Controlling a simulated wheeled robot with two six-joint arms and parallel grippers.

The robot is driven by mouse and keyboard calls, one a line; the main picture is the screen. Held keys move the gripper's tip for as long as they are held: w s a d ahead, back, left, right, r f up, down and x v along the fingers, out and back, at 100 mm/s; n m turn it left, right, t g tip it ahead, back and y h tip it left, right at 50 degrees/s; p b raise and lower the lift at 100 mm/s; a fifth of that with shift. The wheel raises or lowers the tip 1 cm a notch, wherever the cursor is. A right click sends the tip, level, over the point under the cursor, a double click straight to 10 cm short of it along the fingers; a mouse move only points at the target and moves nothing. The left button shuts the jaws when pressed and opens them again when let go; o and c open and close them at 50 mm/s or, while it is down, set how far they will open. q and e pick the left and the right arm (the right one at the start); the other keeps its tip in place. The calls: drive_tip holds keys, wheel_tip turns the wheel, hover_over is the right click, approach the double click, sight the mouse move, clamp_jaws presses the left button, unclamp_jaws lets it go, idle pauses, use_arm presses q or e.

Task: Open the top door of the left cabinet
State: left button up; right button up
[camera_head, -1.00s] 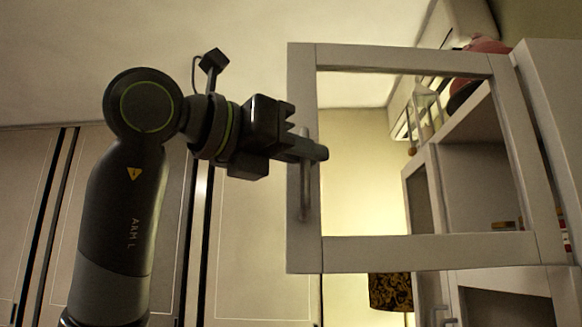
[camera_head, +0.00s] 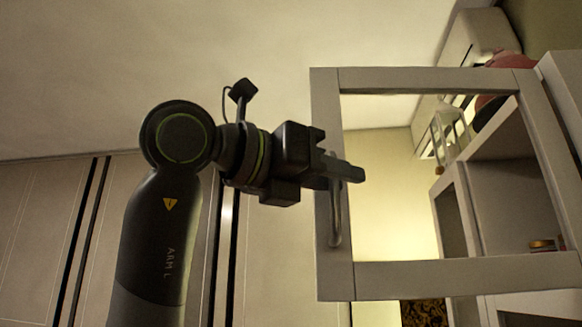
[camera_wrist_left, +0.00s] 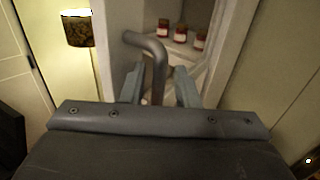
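The top door (camera_head: 333,270) of the left cabinet is a light frame with a see-through pane. It stands swung out from the cabinet (camera_head: 462,215), its handle side at the left. A curved metal bar handle (camera_head: 336,225) is on its left stile. My left gripper (camera_head: 350,175) is at the upper part of this handle, its fingers reaching past the bar. In the left wrist view the handle (camera_wrist_left: 158,62) passes between the two fingers (camera_wrist_left: 160,88), with a narrow gap visible on each side. My right gripper is out of view.
Several small jars (camera_wrist_left: 182,32) stand on a shelf beyond the handle. A red rounded object (camera_head: 512,61) sits on top of the cabinet at the upper right. A dark patterned lamp (camera_head: 425,312) shows low behind the door. Tall panelled doors (camera_head: 40,235) line the left.

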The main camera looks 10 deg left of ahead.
use_arm(q)
drive_tip(key=shift+a, duration=0.1)
drive_tip(key=shift+s+a, duration=0.15)
drive_tip(key=b+v, duration=0.5)
drive_tip(key=v, duration=1.2)
drive_tip(key=shift+b, duration=0.4)
